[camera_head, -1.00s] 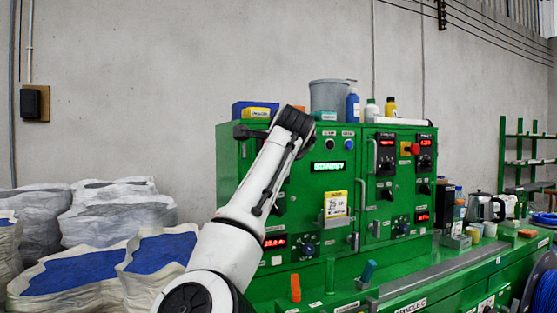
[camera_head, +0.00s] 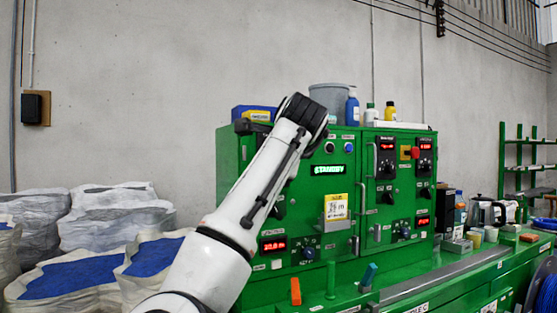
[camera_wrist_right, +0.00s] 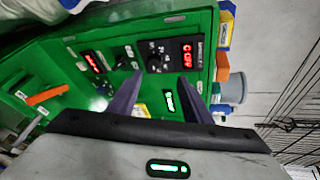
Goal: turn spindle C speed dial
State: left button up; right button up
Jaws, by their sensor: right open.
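In the right wrist view, my right gripper (camera_wrist_right: 161,75) is open, its two dark fingers pointing at the green control cabinet. A black round dial (camera_wrist_right: 153,60) shows just beyond and between the fingertips, under a red display (camera_wrist_right: 187,55); I cannot tell its distance. I cannot read which spindle it belongs to. A smaller knob (camera_wrist_right: 105,88) and a second red display (camera_wrist_right: 93,62) lie left of the fingers. In the head view, a white arm hides part of the cabinet's left column, and no gripper shows. Other dials there include a lower left one (camera_head: 309,252) and a lower right one (camera_head: 404,231).
The green cabinet (camera_head: 360,258) has door handles and a yellow note (camera_head: 336,207) on its front. A grey bucket (camera_head: 332,97) and bottles stand on top. An orange block (camera_head: 295,291) stands on the bench ledge. Sacks (camera_head: 75,270) stand at the left.

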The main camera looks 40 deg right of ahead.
jog(key=shift+w+a, duration=0.25)
jog(key=shift+a, duration=0.35)
jog(key=shift+p, duration=0.35)
jog(key=d+f+m+t+y, duration=0.3)
jog(key=d+f+t, duration=0.2)
jog(key=p+x, duration=0.3)
jog(key=x, duration=0.6)
jog(key=shift+d, duration=0.2)
